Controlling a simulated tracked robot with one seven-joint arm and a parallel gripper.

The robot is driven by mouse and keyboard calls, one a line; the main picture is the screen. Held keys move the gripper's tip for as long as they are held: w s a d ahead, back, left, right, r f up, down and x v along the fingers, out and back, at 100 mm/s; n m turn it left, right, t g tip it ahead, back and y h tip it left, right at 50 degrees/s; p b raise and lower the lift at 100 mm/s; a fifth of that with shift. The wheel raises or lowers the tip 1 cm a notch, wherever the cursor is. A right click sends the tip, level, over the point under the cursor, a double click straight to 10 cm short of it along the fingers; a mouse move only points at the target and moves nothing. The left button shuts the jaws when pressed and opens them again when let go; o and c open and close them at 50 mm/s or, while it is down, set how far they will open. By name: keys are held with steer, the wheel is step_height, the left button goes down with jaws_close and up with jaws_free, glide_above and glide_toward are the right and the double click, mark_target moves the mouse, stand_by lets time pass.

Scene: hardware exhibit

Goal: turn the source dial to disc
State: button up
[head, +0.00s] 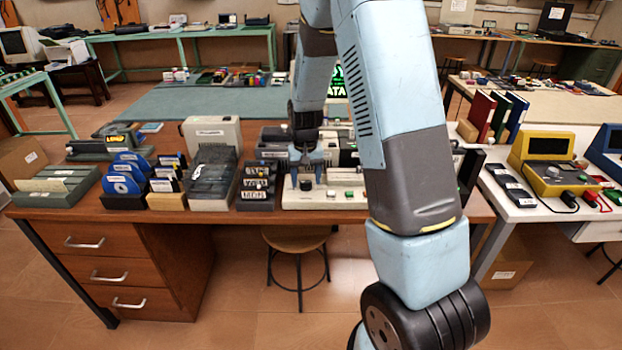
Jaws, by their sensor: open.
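My gripper (306,180) points down over the left part of a low cream control panel (318,204) at the front of the wooden desk. A small dark round knob (305,185), apparently the source dial, shows between the two fingertips. The fingers stand apart on either side of it; I cannot tell whether they touch it. The dial's marks and its present setting are too small to read. A green button (349,194) and pale buttons sit to the right of the knob on the panel. My arm hides the panel's right end.
Left of the panel stand a rack of dark labelled cartridges (257,187), a grey disk box (212,180) and blue discs (122,184) in a holder. Behind is a lit green-text screen (336,83). A yellow instrument (545,160) stands on the white table at right. A stool (296,238) is below the desk.

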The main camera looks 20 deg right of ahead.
mark_target(306, 181)
step_height(306, 181, up, 14)
steer(key=shift+f, duration=0.25)
stand_by(0.5)
steer(key=s+r+t, duration=0.3)
steer(key=s+r, duration=1)
steer(key=s+d+r+n+t, duration=0.1)
steer(key=s+r+t, duration=0.1)
steer(key=s, duration=1.3)
steer(key=shift+s+r+t, duration=0.3)
steer(key=shift+s+r, duration=0.05)
steer(key=shift+r, duration=0.4)
